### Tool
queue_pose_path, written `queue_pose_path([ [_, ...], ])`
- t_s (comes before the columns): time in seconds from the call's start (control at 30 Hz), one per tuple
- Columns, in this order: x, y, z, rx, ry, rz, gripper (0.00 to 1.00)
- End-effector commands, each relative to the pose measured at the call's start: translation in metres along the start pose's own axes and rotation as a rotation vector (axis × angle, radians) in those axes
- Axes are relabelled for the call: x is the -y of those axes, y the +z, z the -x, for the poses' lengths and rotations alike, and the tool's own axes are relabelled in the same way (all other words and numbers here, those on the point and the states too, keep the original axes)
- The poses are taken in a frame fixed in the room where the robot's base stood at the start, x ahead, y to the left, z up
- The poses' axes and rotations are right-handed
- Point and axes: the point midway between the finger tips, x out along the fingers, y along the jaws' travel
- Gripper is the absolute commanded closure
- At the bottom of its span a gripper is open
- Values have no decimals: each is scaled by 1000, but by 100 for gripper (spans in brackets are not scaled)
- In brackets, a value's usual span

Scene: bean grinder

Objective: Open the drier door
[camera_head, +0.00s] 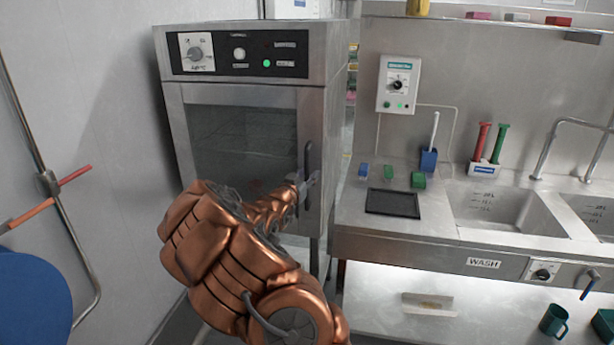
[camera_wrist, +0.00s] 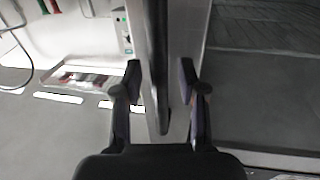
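The drier (camera_head: 323,60) is a steel cabinet with a control panel on top. Its door (camera_head: 174,115) has a dark glass window and looks shut in the head view. The dark upright door handle (camera_head: 307,158) is at the door's right edge. My gripper (camera_head: 303,182) is at the handle's lower part, partly hidden by my copper arm. In the wrist view, the handle (camera_wrist: 156,70) runs between the two fingers of my gripper (camera_wrist: 159,80). The fingers are open, with a visible gap on each side of the handle. The dark door glass (camera_wrist: 260,90) fills the right of that view.
A steel counter (camera_head: 350,215) with sinks (camera_head: 500,210) and a black mat (camera_head: 392,203) stands right of the drier. A wall with a pipe (camera_head: 35,140) and a blue round object (camera_head: 30,305) are at the left. Floor space beside my arm is narrow.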

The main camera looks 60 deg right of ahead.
Motion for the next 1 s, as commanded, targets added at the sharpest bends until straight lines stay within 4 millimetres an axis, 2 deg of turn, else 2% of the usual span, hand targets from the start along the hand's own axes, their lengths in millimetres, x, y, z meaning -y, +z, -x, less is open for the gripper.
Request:
queue_pose_path([
  [0.03, 0, 0, 0, 0, 0, 0, 64],
  [0.4, 0, 0, 0, 0, -1, 0, 100],
  [1.0, 0, 0, 0, 0, 2, 0, 100],
])
